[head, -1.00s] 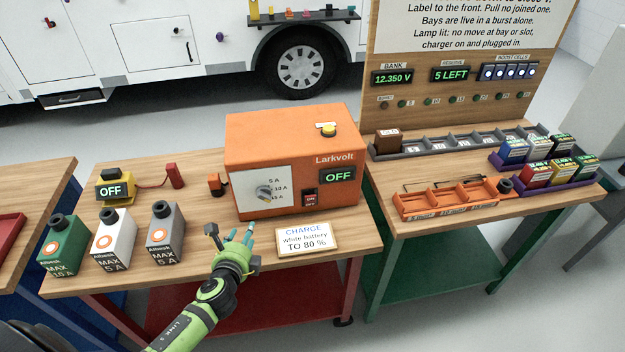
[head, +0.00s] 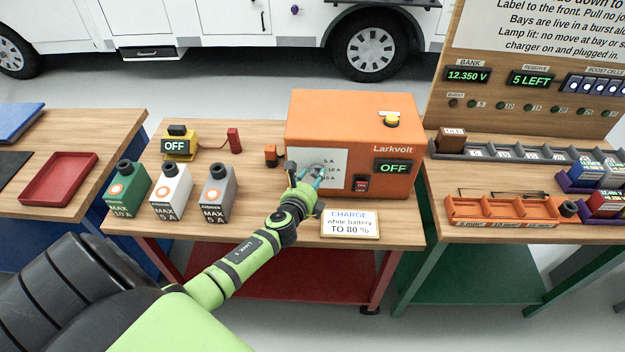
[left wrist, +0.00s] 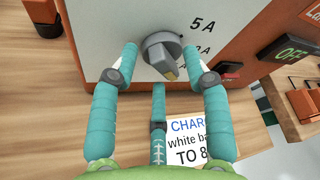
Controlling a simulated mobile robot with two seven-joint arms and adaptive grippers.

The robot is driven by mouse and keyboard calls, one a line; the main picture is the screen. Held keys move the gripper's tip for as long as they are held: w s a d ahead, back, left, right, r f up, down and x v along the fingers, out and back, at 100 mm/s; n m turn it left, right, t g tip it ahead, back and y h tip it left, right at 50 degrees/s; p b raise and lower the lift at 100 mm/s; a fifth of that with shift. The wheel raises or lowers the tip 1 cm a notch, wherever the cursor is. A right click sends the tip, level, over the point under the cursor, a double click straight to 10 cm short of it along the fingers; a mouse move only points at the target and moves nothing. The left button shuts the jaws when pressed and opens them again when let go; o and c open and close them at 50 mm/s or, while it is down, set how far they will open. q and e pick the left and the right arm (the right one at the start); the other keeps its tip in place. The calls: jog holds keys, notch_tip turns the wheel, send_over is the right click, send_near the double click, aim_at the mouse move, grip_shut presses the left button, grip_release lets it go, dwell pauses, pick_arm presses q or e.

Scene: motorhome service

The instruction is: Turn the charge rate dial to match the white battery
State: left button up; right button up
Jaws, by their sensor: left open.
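The orange Larkvolt charger (head: 352,112) stands on the middle table, its display reading OFF. Its grey charge rate dial (left wrist: 158,50) sits on a white panel (left wrist: 95,20) marked 5 A at the top, with two more marks below. The dial's yellowish pointer end points down and slightly right in the left wrist view. My left gripper (head: 304,174) is open in front of the panel, fingertips on either side of the dial; contact is unclear. The white battery (head: 172,192), labelled MAX 5 A, stands between the green (head: 128,188) and grey (head: 218,192) batteries. My right gripper is not in view.
A card (head: 349,223) below the charger reads CHARGE white battery TO 80 %. A red switch (head: 361,184) is right of the dial. A yellow meter (head: 180,142) reading OFF stands behind the batteries. The table between the grey battery and charger is mostly clear.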

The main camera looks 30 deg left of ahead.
pick_arm(q)
grip_shut()
jog(key=shift+d+f, duration=0.1)
jog(key=shift+f, duration=0.05)
jog(key=shift+w+d+f+n+t+y+b, duration=0.2)
jog(key=shift+n+t+b, duration=0.85)
jog(key=shift+n+b, duration=2.2)
jog(key=shift+s+d+f+n+t+y+b, duration=0.25)
jog(key=shift+n+t+b, duration=0.75)
jog(key=shift+n+b, duration=2.25)
jog(key=shift+w+a+f+n+t+y+b, duration=0.1)
jog(key=shift+w+n+t+y+b, duration=0.2)
jog(key=shift+n+t+b, duration=2.75)
jog(key=m+g+b, duration=0.1)
jog(key=g+b, duration=0.2)
jog(key=g, duration=0.1)
jog(key=shift+r+m, duration=0.1)
jog(key=shift+m, duration=0.25)
